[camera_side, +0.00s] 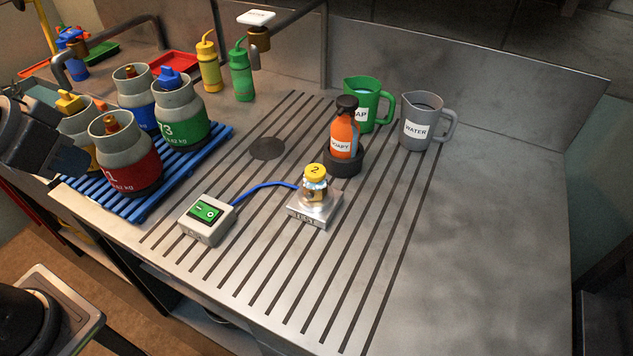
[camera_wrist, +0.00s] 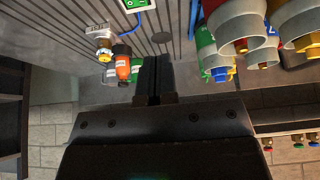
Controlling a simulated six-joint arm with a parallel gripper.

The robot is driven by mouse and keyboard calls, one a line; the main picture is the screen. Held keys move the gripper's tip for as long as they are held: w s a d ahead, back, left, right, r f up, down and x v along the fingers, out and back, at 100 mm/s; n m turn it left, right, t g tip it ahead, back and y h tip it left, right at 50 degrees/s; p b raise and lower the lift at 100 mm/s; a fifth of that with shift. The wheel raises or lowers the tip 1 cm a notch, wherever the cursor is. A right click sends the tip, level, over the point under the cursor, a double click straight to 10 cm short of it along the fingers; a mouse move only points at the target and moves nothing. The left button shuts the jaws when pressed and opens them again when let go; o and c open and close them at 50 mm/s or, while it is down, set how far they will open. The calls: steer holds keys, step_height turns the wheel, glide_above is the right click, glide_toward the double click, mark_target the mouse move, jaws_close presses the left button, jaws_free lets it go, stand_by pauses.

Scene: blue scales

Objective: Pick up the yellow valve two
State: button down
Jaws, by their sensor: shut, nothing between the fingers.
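A yellow round cap marked 2 (camera_side: 315,170) sits on a small jar (camera_side: 316,190), which stands upright on the silver test scale (camera_side: 313,212) in the middle of the counter. The scale also shows at the upper left of the wrist view (camera_wrist: 97,29). Another yellow valve-like top (camera_side: 69,102) is on a cylinder at the left, partly hidden by other cylinders. My gripper (camera_wrist: 155,62) is shut and empty in the wrist view, apart from the scale and the cylinders. In the side view my dark wrist is at the left edge; the fingertips are not clear there.
Several cylinders, including a red one (camera_side: 126,165) and a green one (camera_side: 180,120), stand on a blue slatted rack (camera_side: 165,195). A display box (camera_side: 207,218) is wired to the scale. An orange soapy bottle (camera_side: 344,137) and two jugs stand behind. The counter's right side is clear.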

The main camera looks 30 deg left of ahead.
stand_by(0.3)
steer(key=c, duration=0.5)
jaws_free()
steer(key=shift+c, duration=0.2)
steer(key=w+d+r+m+g, duration=0.1)
steer(key=w+d+r+m, duration=0.3)
steer(key=w, duration=0.3)
steer(key=m+g, duration=0.5)
steer(key=m, duration=1.4)
glide_above(315, 170)
steer(key=d, duration=0.1)
step_height(315, 170, down, 8)
steer(key=f, duration=0.8)
steer(key=shift+w+a, duration=0.1)
steer(key=shift+w, duration=0.1)
steer(key=shift+n, duration=0.3)
steer(key=shift+s+a+f, duration=0.1)
steer(key=shift+a+f, duration=0.1)
steer(key=shift+f, duration=1.2)
steer(key=shift+s+a+f, duration=0.1)
steer(key=shift+a+f, duration=0.1)
steer(key=shift+f, duration=1.2)
